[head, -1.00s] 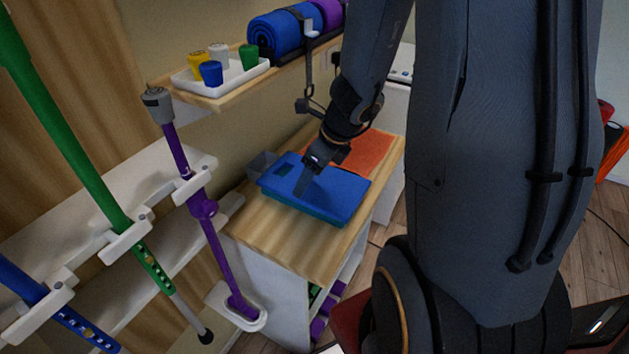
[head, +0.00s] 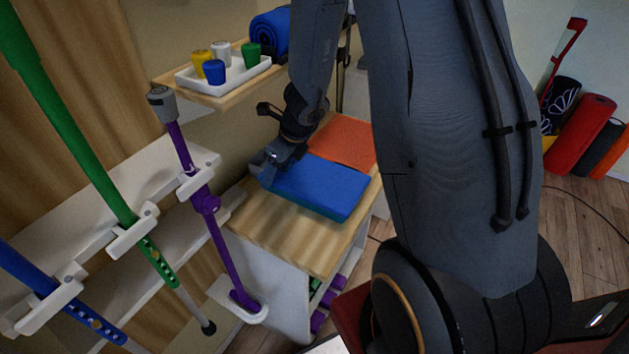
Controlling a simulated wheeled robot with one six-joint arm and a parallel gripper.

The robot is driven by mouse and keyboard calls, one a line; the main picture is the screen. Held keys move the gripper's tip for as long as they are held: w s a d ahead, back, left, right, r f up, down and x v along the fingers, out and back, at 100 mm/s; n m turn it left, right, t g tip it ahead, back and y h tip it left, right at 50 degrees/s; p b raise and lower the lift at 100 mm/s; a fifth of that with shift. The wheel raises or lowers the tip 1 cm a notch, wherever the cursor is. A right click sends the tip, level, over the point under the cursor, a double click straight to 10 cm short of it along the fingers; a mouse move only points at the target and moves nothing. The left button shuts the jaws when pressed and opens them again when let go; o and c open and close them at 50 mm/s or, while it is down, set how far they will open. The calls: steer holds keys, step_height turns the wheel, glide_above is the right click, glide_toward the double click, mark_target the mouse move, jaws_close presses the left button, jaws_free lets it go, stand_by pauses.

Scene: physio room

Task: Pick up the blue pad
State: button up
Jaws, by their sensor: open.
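The blue pad (head: 318,187) lies flat on the wooden top of a low white cabinet, with a thin teal-green layer showing along its lower edge. My gripper (head: 268,173) is open at the pad's left end, beside or just over its edge. I cannot tell whether the fingers touch the pad. My wrist and gripper hide the pad's far left corner.
An orange mat (head: 345,143) lies behind the pad on the cabinet top (head: 285,238). A shelf above holds a white tray (head: 222,82) with coloured cups and a blue roll (head: 268,32). A purple crutch (head: 212,205) and a green crutch (head: 75,120) stand in wall holders left.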

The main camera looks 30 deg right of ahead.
steer(key=shift+f, duration=0.25)
steer(key=c, duration=1.2)
steer(key=shift+r, duration=0.15)
steer(key=shift+r, duration=0.25)
step_height(320, 180, up, 7)
steer(key=p, duration=0.3)
steer(key=shift+s+d+f, duration=0.1)
steer(key=shift+s+f, duration=0.05)
steer(key=s+d+b, duration=0.1)
steer(key=s+d, duration=0.2)
steer(key=s, duration=0.2)
steer(key=s+d+b, duration=0.1)
steer(key=s+d, duration=0.2)
steer(key=s, duration=0.2)
steer(key=s+d+b, duration=0.2)
steer(key=s+d, duration=0.1)
steer(key=s, duration=0.1)
steer(key=shift+s+d+f, duration=0.1)
steer(key=shift+s+d, duration=0.25)
steer(key=shift+s, duration=0.05)
steer(key=shift+s+d+f+p, duration=0.1)
steer(key=shift+s+d+p, duration=0.45)
steer(key=shift+s+p, duration=0.35)
